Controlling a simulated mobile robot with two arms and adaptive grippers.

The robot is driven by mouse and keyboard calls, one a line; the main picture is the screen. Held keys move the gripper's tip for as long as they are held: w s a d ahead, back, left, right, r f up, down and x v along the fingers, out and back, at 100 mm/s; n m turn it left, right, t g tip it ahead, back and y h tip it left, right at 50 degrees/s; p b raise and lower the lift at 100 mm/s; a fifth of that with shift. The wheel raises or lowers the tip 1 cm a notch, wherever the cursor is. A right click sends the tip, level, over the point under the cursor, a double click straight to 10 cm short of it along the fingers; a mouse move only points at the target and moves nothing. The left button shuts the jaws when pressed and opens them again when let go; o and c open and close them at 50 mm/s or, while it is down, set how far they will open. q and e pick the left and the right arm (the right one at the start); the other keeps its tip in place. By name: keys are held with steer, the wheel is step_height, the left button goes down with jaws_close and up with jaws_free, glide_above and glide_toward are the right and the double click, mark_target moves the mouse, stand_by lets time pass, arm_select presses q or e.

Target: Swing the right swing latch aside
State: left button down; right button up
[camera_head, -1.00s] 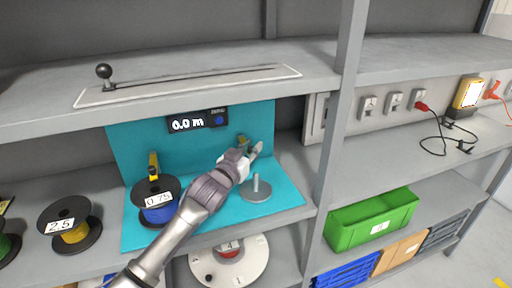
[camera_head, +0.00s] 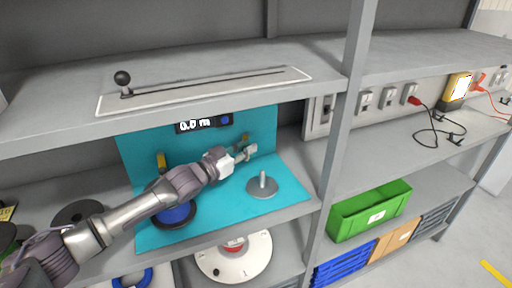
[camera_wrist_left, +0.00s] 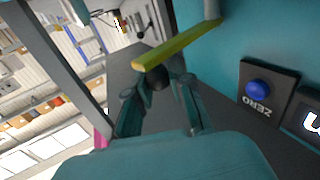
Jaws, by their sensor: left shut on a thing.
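The right swing latch, a yellow bar (camera_wrist_left: 178,46), shows in the left wrist view at my fingertips, pivoted on the teal panel. In the head view only a small yellow part of it (camera_head: 244,137) shows above the gripper. My left gripper (camera_head: 247,152) is at the latch in front of the teal panel; in the left wrist view its fingers (camera_wrist_left: 158,84) are closed on the latch's near end. The exact contact is partly hidden. The left latch (camera_head: 161,162), also yellow, stands upright above the blue cable reel (camera_head: 176,216). My right gripper is not in view.
A grey disc with an upright peg (camera_head: 262,187) stands on the teal base, right of my arm. The meter display with its blue ZERO button (camera_wrist_left: 258,88) is close to the gripper. A shelf (camera_head: 210,108) overhangs the arm; a post (camera_head: 345,120) stands to the right.

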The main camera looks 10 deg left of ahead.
arm_select(q)
steer(key=shift+a, duration=0.1)
steer(key=c, duration=1)
jaws_free()
steer(key=shift+a, duration=0.15)
steer(key=shift+c, duration=0.2)
steer(key=shift+r, duration=0.2)
step_height(320, 180, up, 10)
steer(key=shift+f, duration=0.25)
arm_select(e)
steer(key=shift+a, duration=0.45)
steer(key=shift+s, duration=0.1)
